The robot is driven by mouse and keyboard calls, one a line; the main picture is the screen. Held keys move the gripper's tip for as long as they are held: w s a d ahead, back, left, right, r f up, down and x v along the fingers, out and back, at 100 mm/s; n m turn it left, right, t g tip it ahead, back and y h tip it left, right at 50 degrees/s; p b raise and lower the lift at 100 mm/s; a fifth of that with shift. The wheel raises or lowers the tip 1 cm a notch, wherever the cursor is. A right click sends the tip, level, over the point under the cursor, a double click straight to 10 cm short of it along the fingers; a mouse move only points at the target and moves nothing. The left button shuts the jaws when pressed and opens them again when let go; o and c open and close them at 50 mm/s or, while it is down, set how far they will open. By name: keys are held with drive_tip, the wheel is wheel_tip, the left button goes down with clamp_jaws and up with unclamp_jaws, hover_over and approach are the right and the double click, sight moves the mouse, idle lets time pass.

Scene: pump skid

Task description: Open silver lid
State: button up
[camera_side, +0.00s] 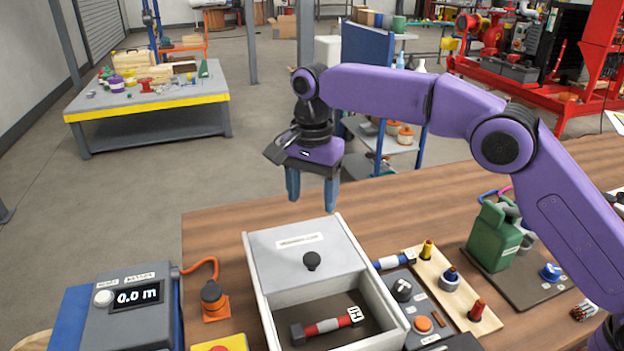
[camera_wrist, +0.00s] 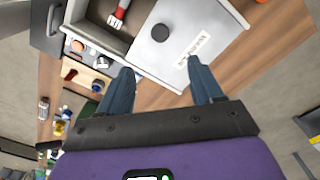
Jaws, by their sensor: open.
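The silver lid (camera_side: 330,255) lies over the rear part of a grey box (camera_side: 394,314), with a black knob (camera_side: 312,261) and a paper label on top. The front part of the box is uncovered. My gripper (camera_side: 311,198) is open and empty, above and behind the lid with fingers pointing down. In the wrist view, the lid (camera_wrist: 210,22) and its knob (camera_wrist: 160,32) lie just beyond the fingertips (camera_wrist: 159,70), not between them.
A display unit reading 0.0 m (camera_side: 133,297) and an orange-corded device (camera_side: 214,299) stand left of the box. Right of it are a control panel (camera_side: 424,312), a wooden peg board (camera_side: 472,318) and a green container (camera_side: 493,240). The wooden table is clear behind the box.

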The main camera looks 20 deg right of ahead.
drive_tip(key=shift+r, duration=1.3)
drive_tip(key=shift+d, duration=0.1)
drive_tip(key=s+d+f+n, duration=0.3)
drive_tip(key=s+d+n, duration=0.7)
drive_tip(key=s+d, duration=0.5)
drive_tip(key=s+d+f+n, duration=0.3)
drive_tip(key=s+d+n, duration=0.8)
drive_tip(key=s, duration=1)
drive_tip(key=d, duration=0.4)
drive_tip(key=shift+d+f+n, duration=0.25)
drive_tip(key=shift+f+n, duration=0.05)
drive_tip(key=shift+f, duration=0.05)
